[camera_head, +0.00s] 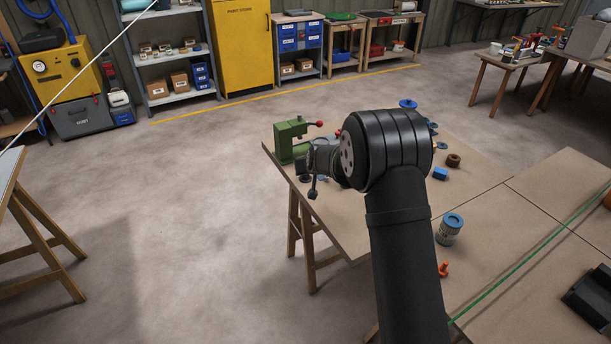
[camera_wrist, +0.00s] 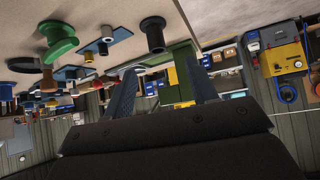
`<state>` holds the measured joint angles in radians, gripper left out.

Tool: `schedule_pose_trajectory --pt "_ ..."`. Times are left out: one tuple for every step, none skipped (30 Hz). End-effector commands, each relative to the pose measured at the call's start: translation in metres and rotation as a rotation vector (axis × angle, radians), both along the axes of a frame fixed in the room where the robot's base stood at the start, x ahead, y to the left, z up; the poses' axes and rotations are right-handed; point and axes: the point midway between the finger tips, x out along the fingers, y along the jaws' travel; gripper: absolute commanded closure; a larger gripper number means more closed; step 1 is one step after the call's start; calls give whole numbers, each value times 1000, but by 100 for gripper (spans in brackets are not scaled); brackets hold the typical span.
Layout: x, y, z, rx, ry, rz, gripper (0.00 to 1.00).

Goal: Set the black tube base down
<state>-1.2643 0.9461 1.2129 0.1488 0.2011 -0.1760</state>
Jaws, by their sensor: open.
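In the wrist view, which is upside down, a black flanged tube (camera_wrist: 153,38), which looks like the black tube base, stands upright on the tabletop with its wide flange down. The two fingers of my gripper (camera_wrist: 160,65) are spread, with the black piece beyond their tips and nothing seen between them. In the head view my gripper (camera_head: 314,180) is low over the left part of the bench, partly hidden by my wrist.
A green press (camera_head: 290,140) with a red knob stands at the bench's far left corner. Spools, a blue block (camera_head: 440,174) and a blue-lidded can (camera_head: 450,229) are on the bench (camera_head: 480,200). A blue plate with short tubes (camera_wrist: 105,40) is near the black piece.

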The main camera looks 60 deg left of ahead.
Motion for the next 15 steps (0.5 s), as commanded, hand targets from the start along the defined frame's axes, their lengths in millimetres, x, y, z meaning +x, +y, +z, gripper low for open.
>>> schedule_pose_trajectory --pt "1 6 -7 -1 0 0 47" --pt "2 9 -11 -1 0 0 47" --pt "4 14 -15 0 0 0 47" --pt "4 17 -19 -1 0 0 47" --pt "5 21 -23 0 0 0 47" --pt "7 25 -27 0 0 0 47" --pt "8 29 -31 0 0 0 47" --pt "9 32 -34 0 0 0 47" --pt "10 36 -38 0 0 0 47" --pt "10 39 -41 0 0 0 47" --pt "11 42 -43 0 0 0 47" --pt "12 45 -47 0 0 0 47" --pt "13 47 -49 0 0 0 47" --pt "13 49 -50 1 0 0 47" --pt "14 51 -52 0 0 0 47"
